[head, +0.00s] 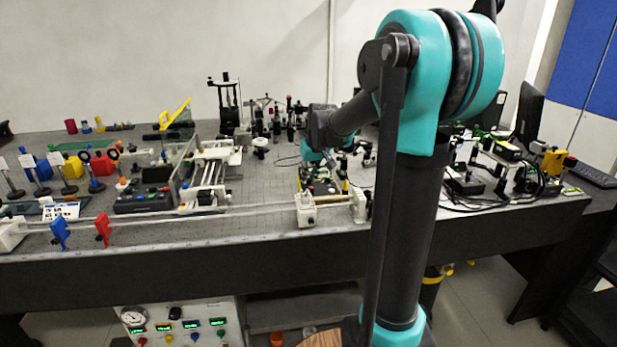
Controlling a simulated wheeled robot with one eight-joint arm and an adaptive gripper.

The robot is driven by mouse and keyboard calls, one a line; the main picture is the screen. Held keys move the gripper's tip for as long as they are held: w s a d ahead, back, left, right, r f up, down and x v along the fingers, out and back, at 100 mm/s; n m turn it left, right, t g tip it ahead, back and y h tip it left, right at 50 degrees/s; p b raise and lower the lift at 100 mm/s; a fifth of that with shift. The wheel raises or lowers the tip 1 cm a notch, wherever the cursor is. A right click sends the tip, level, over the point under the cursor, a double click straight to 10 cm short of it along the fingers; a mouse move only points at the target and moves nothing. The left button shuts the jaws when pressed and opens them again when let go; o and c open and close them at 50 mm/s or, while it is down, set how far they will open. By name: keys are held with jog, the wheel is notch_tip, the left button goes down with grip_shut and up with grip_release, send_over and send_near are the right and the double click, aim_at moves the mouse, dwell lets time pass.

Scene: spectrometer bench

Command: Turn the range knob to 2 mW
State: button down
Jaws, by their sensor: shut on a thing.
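My gripper (319,174) is small and far off in the head view, at the end of my teal and dark arm. It points down at a small dark instrument box (322,188) with red and yellow parts, just behind the white rail carriage on the bench. The fingers meet the top of this box and are shut on what appears to be its range knob. The knob itself is hidden by the fingers and wrist. Its scale marks and the 2 mW mark are too small to read.
The perforated bench (270,225) is crowded. A long rail with a white carriage (306,210) runs along its front. Posts and optical mounts stand behind and to the right of my gripper. A black box with coloured buttons (146,200) sits left. A control panel (178,325) is below.

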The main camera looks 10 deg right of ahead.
jog(key=n, duration=0.2)
jog(key=n+y, duration=0.1)
jog(key=n, duration=0.1)
jog(key=n+g+y, duration=0.1)
jog(key=shift+w+d+n, duration=0.15)
jog(key=shift+d+n, duration=0.1)
jog(key=shift+n, duration=0.15)
jog(key=shift+n+g+y, duration=0.5)
jog(key=shift+n+g, duration=0.2)
jog(key=shift+n, duration=1.5)
jog(key=c, duration=1.5)
grip_release()
jog(key=shift+o, duration=0.2)
jog(key=shift+d+r, duration=0.1)
jog(key=v, duration=1.1)
jog(key=shift+d+r, duration=0.2)
jog(key=shift+r, duration=0.1)
